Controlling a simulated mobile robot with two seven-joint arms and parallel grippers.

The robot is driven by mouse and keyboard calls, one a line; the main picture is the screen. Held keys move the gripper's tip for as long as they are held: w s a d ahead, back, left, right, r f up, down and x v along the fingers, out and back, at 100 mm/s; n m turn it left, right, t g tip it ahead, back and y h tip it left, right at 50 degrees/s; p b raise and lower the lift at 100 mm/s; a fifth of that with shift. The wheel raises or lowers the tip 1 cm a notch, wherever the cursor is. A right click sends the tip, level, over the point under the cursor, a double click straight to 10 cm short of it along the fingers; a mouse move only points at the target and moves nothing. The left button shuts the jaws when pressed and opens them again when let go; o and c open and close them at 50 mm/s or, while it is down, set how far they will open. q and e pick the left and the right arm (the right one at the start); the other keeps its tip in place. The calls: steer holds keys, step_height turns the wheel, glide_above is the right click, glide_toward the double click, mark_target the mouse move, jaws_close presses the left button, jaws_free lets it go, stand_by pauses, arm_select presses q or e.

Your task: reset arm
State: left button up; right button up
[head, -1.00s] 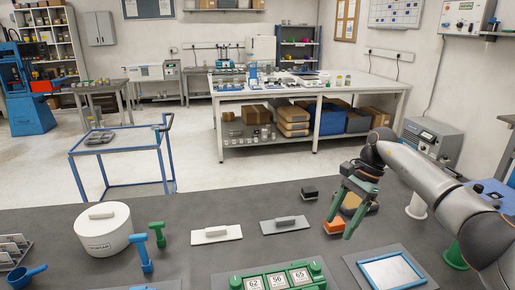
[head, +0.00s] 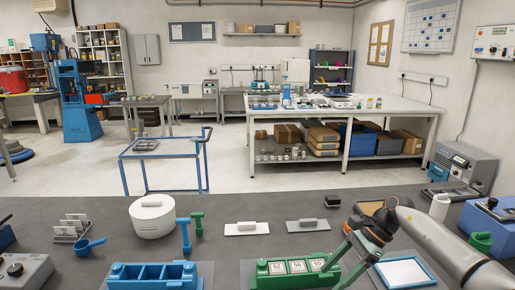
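My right arm comes in from the right. Its gripper (head: 333,278) has two green fingers that stand apart, with nothing visible between them. The fingers point down and left, in front of the right end of the green tile holder (head: 282,276) and left of the blue-framed white panel (head: 403,272). I cannot tell whether they touch either. My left gripper is out of view.
A blue cart (head: 166,150) stands beyond. Bare bench lies around the plates.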

steer(key=s+a+f+m+t+y, duration=0.25)
steer(key=a+m+y, duration=0.25)
steer(key=a+m, duration=0.3)
steer(key=s+a+f+m+t+y, duration=0.2)
steer(key=s+a+m+t+y, duration=0.25)
steer(key=a, duration=0.65)
steer(key=s+d+f+m+t+h, duration=0.3)
steer(key=d+f+m+t+h, duration=0.2)
steer(key=m, duration=1)
steer(key=s+d+f+m+t+h, duration=0.3)
steer(key=d+f+m+t+h, duration=0.15)
steer(key=m, duration=1.05)
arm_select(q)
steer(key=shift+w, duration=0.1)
arm_select(e)
steer(key=s+d+f+m+g+h, duration=0.2)
steer(key=s+d+f+m+g, duration=0.1)
steer(key=s+d+f+m, duration=0.1)
steer(key=s+d+f+m+g+h, duration=0.3)
steer(key=s+f+m, duration=0.4)
steer(key=s, duration=0.4)
steer(key=shift+s+d+m, duration=0.15)
steer(key=shift+d+m, duration=0.2)
steer(key=shift+d, duration=0.1)
